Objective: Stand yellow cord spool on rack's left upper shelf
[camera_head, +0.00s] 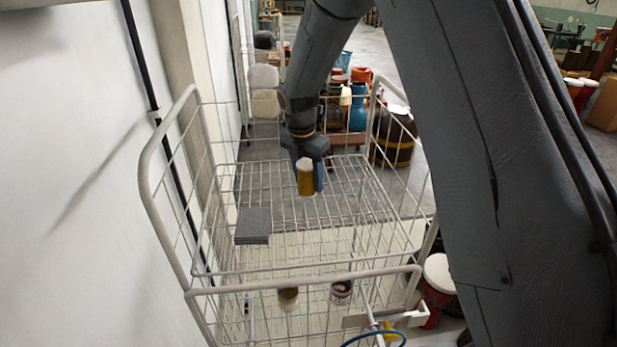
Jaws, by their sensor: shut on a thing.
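The yellow cord spool (305,180) has a pale top end and is upright. My gripper (307,168) is shut on it and holds it over the wire upper shelf. One blue-grey finger shows at the spool's right side; the other finger is hard to make out. The white wire rack (152,180) stands against the wall, with its upper shelf (335,212) inside the rails. Whether the spool's base touches the shelf wires, I cannot tell.
A grey stack of flat squares (253,226) lies on the upper shelf's left part. Below the shelf are a yellowish can (288,298) and a reddish can (341,291). The rack's front rail (300,280) and side rails surround the shelf. Drums (394,140) stand behind.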

